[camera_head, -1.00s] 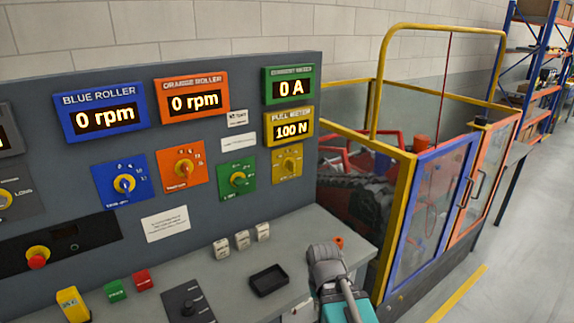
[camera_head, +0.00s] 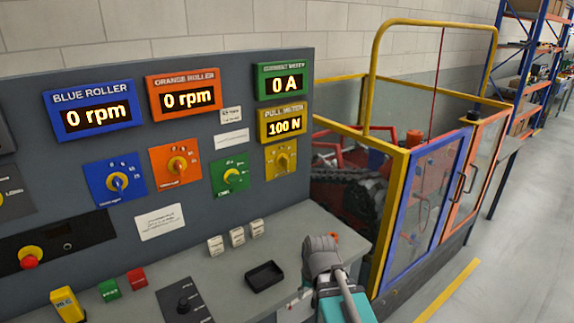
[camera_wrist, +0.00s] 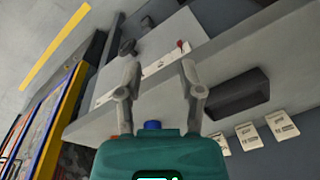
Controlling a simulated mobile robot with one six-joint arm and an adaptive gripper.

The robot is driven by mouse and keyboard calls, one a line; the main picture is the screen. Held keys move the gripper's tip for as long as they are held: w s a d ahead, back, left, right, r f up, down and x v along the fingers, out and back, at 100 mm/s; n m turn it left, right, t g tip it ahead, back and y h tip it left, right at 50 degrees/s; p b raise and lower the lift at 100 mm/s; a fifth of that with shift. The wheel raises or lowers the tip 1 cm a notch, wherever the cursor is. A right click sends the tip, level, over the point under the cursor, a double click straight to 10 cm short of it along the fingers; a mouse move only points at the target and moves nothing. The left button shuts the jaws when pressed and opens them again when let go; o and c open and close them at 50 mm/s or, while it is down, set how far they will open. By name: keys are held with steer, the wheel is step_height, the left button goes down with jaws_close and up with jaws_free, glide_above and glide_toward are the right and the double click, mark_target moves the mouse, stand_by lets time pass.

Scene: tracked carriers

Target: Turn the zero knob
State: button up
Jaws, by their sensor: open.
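No label reading "zero" is legible.
A black tray (camera_head: 265,276) lies on the desk (camera_head: 226,288), near several white labelled blocks (camera_head: 237,236). The tray also shows in the wrist view (camera_wrist: 237,93). A red-tipped part (camera_wrist: 181,45) stands near the plate.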

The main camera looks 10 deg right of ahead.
steer(key=w+a+r+m+t+y, duration=0.1)
steer(key=w+m, duration=0.1)
steer(key=w, duration=0.1)
steer(key=w+a+m+t+y, duration=0.1)
steer(key=w, duration=0.2)
steer(key=w+a+r+m+y, duration=0.1)
steer(key=w+m+y, duration=0.1)
steer(key=w, duration=0.1)
steer(key=shift+w+a+r+m+t, duration=0.1)
steer(key=shift+w+r+m+t, duration=0.2)
steer(key=shift+w+t, duration=0.1)
steer(key=w+r+m+t+y, duration=0.35)
steer(key=w+r+m, duration=0.3)
steer(key=w, duration=0.35)
steer(key=m+t, duration=0.9)
steer(key=m, duration=0.9)
glide_toward(288, 163)
steer(key=v, duration=0.3)
steer(key=shift+a+n+h, duration=0.15)
steer(key=shift+n+h, duration=0.1)
steer(key=shift+h, duration=0.1)
steer(key=shift+f, duration=0.1)
steer(key=x, duration=1.3)
steer(key=shift+w+a, duration=0.2)
steer(key=shift+w, duration=0.1)
jaws_close()
